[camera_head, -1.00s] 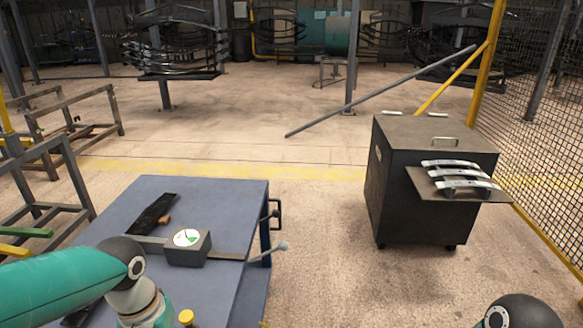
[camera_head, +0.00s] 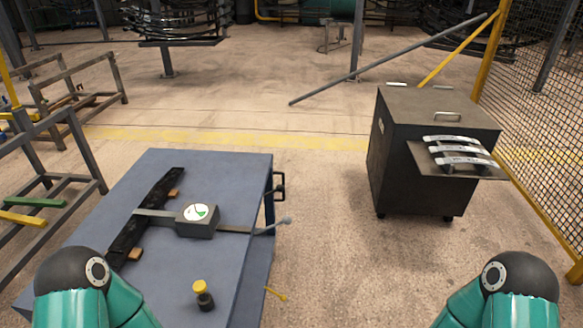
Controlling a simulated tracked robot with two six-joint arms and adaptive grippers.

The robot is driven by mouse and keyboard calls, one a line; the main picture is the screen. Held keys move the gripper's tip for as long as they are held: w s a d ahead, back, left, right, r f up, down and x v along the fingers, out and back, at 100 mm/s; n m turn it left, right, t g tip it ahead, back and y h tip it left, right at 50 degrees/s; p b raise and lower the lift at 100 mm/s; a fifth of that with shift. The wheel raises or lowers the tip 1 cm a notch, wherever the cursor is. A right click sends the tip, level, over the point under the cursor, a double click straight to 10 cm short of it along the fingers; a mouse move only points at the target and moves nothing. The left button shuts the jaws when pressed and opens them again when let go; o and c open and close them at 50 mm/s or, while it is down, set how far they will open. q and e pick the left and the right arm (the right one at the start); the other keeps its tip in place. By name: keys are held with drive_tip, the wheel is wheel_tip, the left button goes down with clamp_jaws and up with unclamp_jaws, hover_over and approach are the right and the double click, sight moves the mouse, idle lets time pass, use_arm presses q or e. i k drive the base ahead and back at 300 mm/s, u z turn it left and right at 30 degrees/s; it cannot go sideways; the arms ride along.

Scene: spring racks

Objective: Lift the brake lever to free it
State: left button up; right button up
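A grey lever with a rounded end (camera_head: 285,221) sticks out past the right edge of the blue table. It comes from a dark box with a round dial (camera_head: 196,222) on the tabletop. A small yellow rod (camera_head: 276,293) shows low beside the table. I cannot tell for sure which of these is the brake lever. Only teal links and dark joints of my two arms show, at the lower left and lower right. Both grippers are outside the view.
The blue table (camera_head: 225,170) also carries a long dark spring leaf (camera_head: 125,240) on wooden blocks and a yellow-capped post (camera_head: 204,294). A dark wheeled cabinet (camera_head: 400,150) with curved metal strips stands at right by a mesh fence. The floor between is clear.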

sight(283, 298)
drive_tip(key=u, duration=0.8)
drive_tip(key=k, duration=1.5)
drive_tip(key=z, duration=0.55)
drive_tip(key=i, duration=1)
drive_tip(key=u, duration=0.1)
